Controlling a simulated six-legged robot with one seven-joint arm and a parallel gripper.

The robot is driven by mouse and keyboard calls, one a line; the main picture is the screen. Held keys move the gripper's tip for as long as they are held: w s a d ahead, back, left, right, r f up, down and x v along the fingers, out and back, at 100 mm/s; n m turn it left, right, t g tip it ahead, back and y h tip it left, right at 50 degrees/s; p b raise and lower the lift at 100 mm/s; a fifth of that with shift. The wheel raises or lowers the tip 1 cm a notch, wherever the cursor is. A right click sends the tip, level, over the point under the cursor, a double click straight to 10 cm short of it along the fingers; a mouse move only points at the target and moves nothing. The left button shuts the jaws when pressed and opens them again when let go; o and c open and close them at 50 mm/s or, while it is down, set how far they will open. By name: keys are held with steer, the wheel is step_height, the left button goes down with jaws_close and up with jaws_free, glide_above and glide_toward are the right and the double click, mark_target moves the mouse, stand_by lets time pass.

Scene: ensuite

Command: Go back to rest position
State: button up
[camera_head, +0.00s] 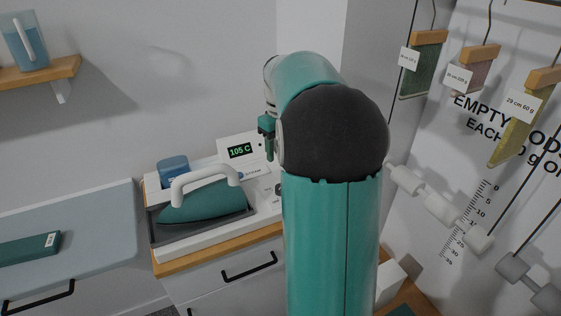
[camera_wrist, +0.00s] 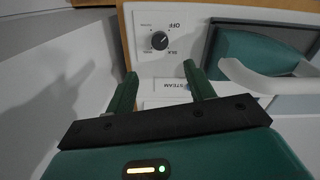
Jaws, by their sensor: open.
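My gripper (camera_wrist: 160,88) is open and empty in the wrist view, its two green fingers apart. A white panel with a black dial (camera_wrist: 159,40) lies beyond the fingertips. The teal iron (camera_head: 205,203) with a white handle rests in a grey tray (camera_head: 158,236) on the cabinet in the head view. The iron also shows at the right of the wrist view (camera_wrist: 262,58), beside my right finger. My teal arm fills the middle of the head view and hides most of the gripper.
A display (camera_head: 240,151) reads 105 C behind the iron. A blue container (camera_head: 173,170) stands beside it. A grey-blue board (camera_head: 95,230) with a dark teal box (camera_head: 30,250) is at left. A shelf (camera_head: 40,74) holds a jug (camera_head: 25,42). Tagged hanging samples (camera_head: 424,65) and white weights (camera_head: 440,208) are at right.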

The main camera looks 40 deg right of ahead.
steer(key=shift+r, duration=0.4)
steer(key=s+a+r+t+h, duration=0.1)
steer(key=s+a+r, duration=0.15)
steer(key=a, duration=0.65)
steer(key=s+a+r+t, duration=0.2)
steer(key=s+a, duration=0.1)
steer(key=a, duration=0.7)
steer(key=s+a+f+t+y, duration=0.1)
steer(key=s+a+f+t, duration=0.1)
steer(key=s+a, duration=0.9)
steer(key=shift+s+a+f+n+t, duration=0.3)
steer(key=shift+a+f, duration=0.35)
steer(key=shift+f, duration=0.1)
